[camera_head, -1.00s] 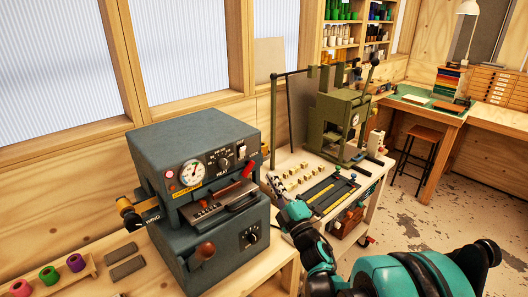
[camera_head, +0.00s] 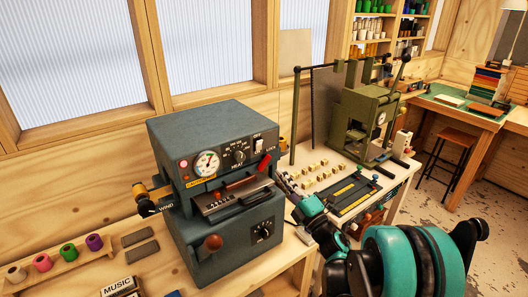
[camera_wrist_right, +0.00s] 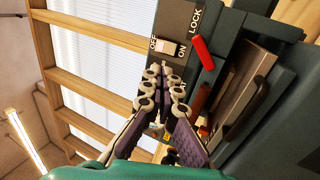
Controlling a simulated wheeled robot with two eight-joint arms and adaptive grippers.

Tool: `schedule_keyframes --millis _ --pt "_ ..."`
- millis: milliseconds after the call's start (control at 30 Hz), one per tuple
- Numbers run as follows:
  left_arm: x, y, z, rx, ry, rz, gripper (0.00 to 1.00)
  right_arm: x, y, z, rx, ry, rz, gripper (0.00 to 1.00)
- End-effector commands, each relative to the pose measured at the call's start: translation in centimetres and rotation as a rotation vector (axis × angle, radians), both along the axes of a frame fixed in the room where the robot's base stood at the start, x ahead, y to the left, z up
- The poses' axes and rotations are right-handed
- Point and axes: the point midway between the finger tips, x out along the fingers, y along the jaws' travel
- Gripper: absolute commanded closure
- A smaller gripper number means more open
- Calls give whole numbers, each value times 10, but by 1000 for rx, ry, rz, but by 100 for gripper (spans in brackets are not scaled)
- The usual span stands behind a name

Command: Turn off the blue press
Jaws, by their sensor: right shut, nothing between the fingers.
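The blue press (camera_head: 205,125) is a dark blue-grey machine with a round gauge, dials and a red LOCK lever (camera_head: 264,164). Its white power switch (camera_head: 258,145), labelled OFF and ON, sits at the upper right of the front panel. My right gripper (camera_head: 281,180) is at the press's right front edge, lower than the switch in the picture. In the right wrist view, the gripper (camera_wrist_right: 158,72) is shut and empty, its tips pointing at the switch (camera_wrist_right: 167,48) with a small gap in the picture. I cannot tell the switch's position. My left gripper is out of view.
A green press (camera_head: 362,115) stands on a bench to the right, with small brass blocks (camera_head: 318,172) in front. Colored foil rolls (camera_head: 68,252) sit on a rack at lower left. A wooden stool (camera_head: 448,140) stands farther back.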

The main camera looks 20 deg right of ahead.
Motion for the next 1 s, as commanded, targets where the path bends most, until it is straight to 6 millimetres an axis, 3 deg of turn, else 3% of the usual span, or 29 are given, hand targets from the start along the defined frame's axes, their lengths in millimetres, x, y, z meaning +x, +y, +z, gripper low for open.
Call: schedule_keyframes --millis 300,500,1000 --pt "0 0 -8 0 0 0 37 60 23 25 2 1 3 100" --pt "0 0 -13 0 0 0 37 85 31 36 2 1 1 100" --pt "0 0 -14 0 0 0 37 95 35 41 1 0 0 100"
